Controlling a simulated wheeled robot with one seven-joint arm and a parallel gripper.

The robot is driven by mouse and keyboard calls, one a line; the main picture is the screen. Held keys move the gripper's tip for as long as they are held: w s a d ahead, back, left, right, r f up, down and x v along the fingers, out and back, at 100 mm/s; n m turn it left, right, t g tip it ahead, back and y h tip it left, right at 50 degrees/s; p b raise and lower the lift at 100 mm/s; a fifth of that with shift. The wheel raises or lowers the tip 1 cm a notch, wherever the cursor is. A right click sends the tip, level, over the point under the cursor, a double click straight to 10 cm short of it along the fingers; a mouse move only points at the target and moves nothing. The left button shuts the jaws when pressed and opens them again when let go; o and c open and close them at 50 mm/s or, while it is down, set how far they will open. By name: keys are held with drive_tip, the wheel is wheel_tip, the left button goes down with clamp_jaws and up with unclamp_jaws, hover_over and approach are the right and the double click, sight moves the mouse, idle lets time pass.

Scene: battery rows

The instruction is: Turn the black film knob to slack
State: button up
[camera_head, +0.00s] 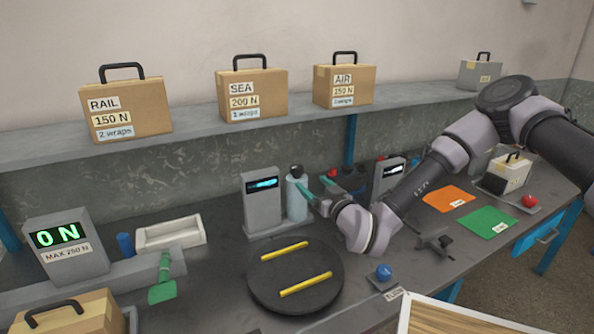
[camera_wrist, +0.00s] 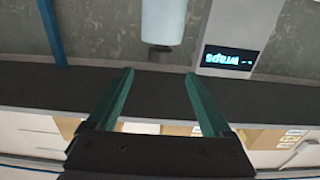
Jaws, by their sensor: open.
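The black film knob (camera_head: 297,171) sits on top of the pale film roll (camera_head: 297,203), which stands upright beside a grey post in the head view. The wrist view is upside down; there the dark knob (camera_wrist: 160,52) shows at the end of the pale roll (camera_wrist: 164,20). My gripper (camera_head: 311,183) is open, its teal fingers pointing toward the knob. In the wrist view, the fingertips of my gripper (camera_wrist: 159,75) are spread to either side of the knob's line, with the knob appearing just past them. I cannot tell whether they touch it.
The grey post with a lit display (camera_head: 263,200) stands close left of the roll; its screen reads "-- wraps" upside down in the wrist view. A black turntable (camera_head: 262,285) with two yellow bars lies in front. Another display post (camera_head: 388,180) stands right, behind my arm.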

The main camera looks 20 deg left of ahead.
sight(297, 166)
drive_tip(key=x, duration=1)
drive_tip(key=shift+w+a, duration=0.2)
drive_tip(key=shift+a, duration=0.1)
clamp_jaws()
drive_tip(key=shift+n+g+y, duration=0.4)
drive_tip(key=shift+g, duration=0.1)
drive_tip(key=n+g+y, duration=0.2)
drive_tip(key=n+g, duration=0.1)
drive_tip(key=g, duration=0.1)
drive_tip(key=shift+w+d, duration=0.1)
drive_tip(key=n+g, duration=0.1)
drive_tip(key=g, duration=0.2)
drive_tip(key=n+g+y, duration=0.1)
drive_tip(key=n+g, duration=0.1)
drive_tip(key=shift+w+n+g, duration=0.1)
drive_tip(key=shift+n+g, duration=0.2)
drive_tip(key=shift+g, duration=0.1)
drive_tip(key=n+g, duration=0.2)
drive_tip(key=g, duration=0.2)
drive_tip(key=n+g+h, duration=0.1)
drive_tip(key=n+g, duration=0.2)
drive_tip(key=g, duration=0.1)
